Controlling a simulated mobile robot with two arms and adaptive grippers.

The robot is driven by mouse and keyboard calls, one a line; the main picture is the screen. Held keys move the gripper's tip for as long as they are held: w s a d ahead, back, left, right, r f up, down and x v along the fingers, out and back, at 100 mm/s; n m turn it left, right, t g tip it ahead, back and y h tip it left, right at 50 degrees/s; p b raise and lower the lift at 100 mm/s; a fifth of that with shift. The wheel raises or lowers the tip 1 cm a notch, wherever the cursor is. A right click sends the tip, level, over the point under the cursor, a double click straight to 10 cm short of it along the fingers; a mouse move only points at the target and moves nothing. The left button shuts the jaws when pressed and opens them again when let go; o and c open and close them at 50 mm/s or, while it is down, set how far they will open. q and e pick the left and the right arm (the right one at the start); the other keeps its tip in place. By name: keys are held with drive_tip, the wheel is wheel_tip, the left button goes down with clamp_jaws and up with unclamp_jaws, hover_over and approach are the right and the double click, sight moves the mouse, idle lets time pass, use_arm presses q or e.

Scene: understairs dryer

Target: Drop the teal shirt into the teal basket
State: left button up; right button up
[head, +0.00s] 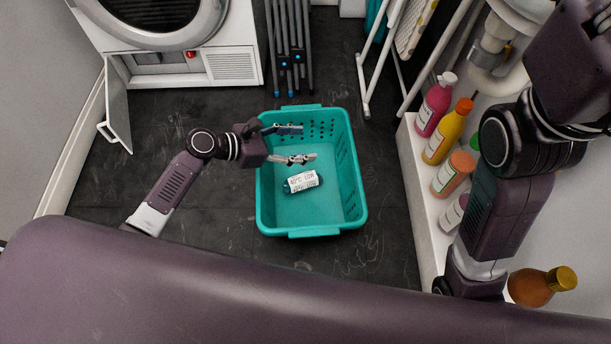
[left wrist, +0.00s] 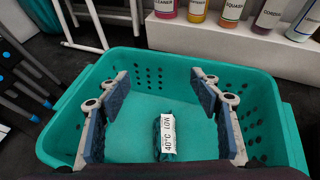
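The teal basket (head: 350,200) stands on the dark floor in the middle of the head view, and its rim also shows in the left wrist view (left wrist: 180,58). A small dark teal bundle, the shirt (head: 288,188), lies on the basket's bottom with a white printed label on it. It also shows in the left wrist view (left wrist: 156,148). My left gripper (head: 306,143) is over the basket with its fingers wide apart and nothing between them. In the left wrist view the shirt lies below and between the spread fingers (left wrist: 160,85), apart from them. My right gripper is out of view.
A white dryer (head: 225,45) with an open flap (head: 117,110) stands at the top left. Folded grey racks (head: 290,50) and a white frame (head: 368,75) stand behind the basket. Several bottles (head: 450,140) line a white ledge at right. Floor left of the basket is clear.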

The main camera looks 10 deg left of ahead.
use_arm(q)
drive_tip(key=v, duration=1.2)
idle(0.3)
